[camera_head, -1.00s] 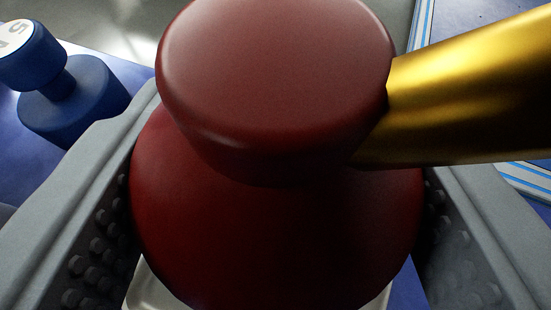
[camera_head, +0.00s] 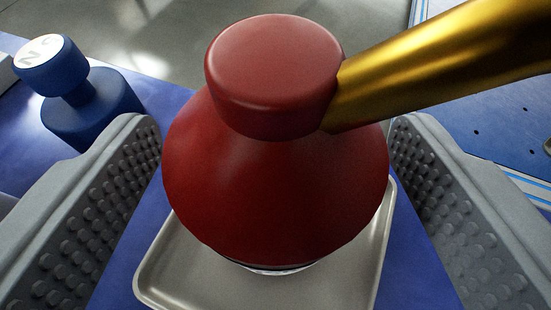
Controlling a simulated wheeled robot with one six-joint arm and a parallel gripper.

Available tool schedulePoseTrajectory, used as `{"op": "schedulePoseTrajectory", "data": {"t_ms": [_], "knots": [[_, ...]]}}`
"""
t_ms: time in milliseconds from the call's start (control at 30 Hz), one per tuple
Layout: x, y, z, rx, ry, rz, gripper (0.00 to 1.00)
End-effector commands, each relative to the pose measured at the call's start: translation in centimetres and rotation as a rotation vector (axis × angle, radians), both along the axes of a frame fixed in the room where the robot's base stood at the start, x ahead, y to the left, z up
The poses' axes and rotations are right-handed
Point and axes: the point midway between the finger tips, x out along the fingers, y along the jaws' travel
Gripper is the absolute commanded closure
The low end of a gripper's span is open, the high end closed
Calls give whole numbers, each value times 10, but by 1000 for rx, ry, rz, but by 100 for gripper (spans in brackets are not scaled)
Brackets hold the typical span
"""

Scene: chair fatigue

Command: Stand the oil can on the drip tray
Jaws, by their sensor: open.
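The oil can (camera_head: 275,190) has a dark red body, a red cap and a gold spout (camera_head: 440,65) pointing to the upper right. It stands upright on the drip tray (camera_head: 185,265), a shallow light grey tray with a raised rim. The can's base is mostly hidden below its body, but it appears to rest inside the tray. My gripper (camera_head: 276,160) is open, with one grey studded finger on each side of the can and a visible gap to it on both sides.
A blue weight (camera_head: 85,95) with a white marked top stands on the blue surface at the left, close to my left finger. A blue perforated panel (camera_head: 490,125) lies at the right, beneath the spout. Grey floor (camera_head: 180,40) shows behind.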

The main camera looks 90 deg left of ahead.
Motion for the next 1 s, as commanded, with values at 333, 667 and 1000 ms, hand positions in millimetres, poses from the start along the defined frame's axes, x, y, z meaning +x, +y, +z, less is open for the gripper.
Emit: {"op": "schedulePoseTrajectory", "data": {"t_ms": [333,667,1000], "knots": [[4,-63,30,0,-2,-2,24],[4,-119,53,0,-2,-1,24],[4,-142,63,1,0,-1,24]]}}
